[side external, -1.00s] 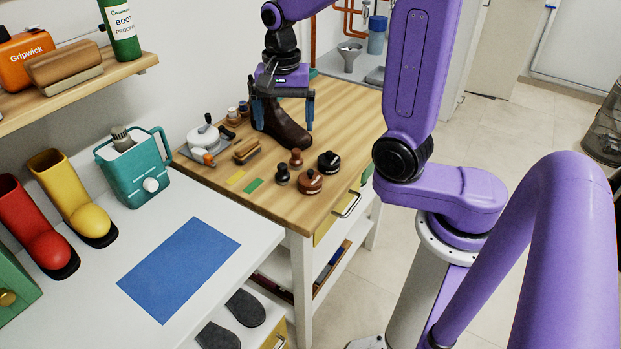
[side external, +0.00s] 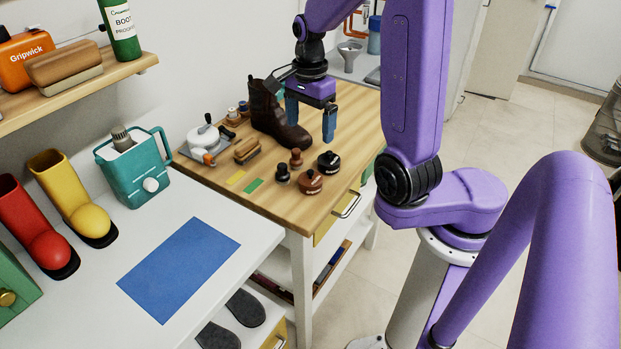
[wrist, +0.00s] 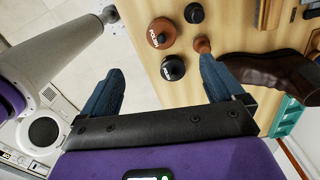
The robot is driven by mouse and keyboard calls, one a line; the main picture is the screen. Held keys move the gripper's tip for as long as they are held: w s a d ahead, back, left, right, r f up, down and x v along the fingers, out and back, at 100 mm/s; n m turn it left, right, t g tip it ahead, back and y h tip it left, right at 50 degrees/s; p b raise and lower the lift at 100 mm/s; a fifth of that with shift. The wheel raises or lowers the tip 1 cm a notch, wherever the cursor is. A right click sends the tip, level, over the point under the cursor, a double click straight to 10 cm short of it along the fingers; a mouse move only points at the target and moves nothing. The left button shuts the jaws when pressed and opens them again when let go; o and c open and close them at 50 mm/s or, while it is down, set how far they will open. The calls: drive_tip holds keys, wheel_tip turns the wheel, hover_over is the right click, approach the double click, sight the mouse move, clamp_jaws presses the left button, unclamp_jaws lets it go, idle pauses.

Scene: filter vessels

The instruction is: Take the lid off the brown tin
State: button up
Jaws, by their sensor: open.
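The brown tin (side external: 310,183) stands upright near the front edge of the wooden bench, with its lid on and a knob on top. It also shows in the wrist view (wrist: 161,33), with pale lettering on its lid. A similar black tin (side external: 328,163) stands beside it, and it shows in the wrist view (wrist: 172,68) nearer my gripper. My gripper (side external: 310,130) is open and empty, above the bench to the right of the boot and behind the tins. In the wrist view, my gripper's (wrist: 160,66) fingers are spread wide, with the brown tin beyond them.
A small brown knobbed piece (side external: 296,158) and a small black one (side external: 282,175) stand close to the tins. A dark brown boot (side external: 285,130) stands behind them. A wooden brush (side external: 246,151) and yellow and green strips lie to the left. The bench's right side is clear.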

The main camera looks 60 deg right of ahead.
sight(310, 171)
wheel_tip(310, 171, down, 14)
drive_tip(key=shift+w+d, duration=0.1)
drive_tip(key=shift+d, duration=0.05)
idle(0.7)
drive_tip(key=c, duration=1.1)
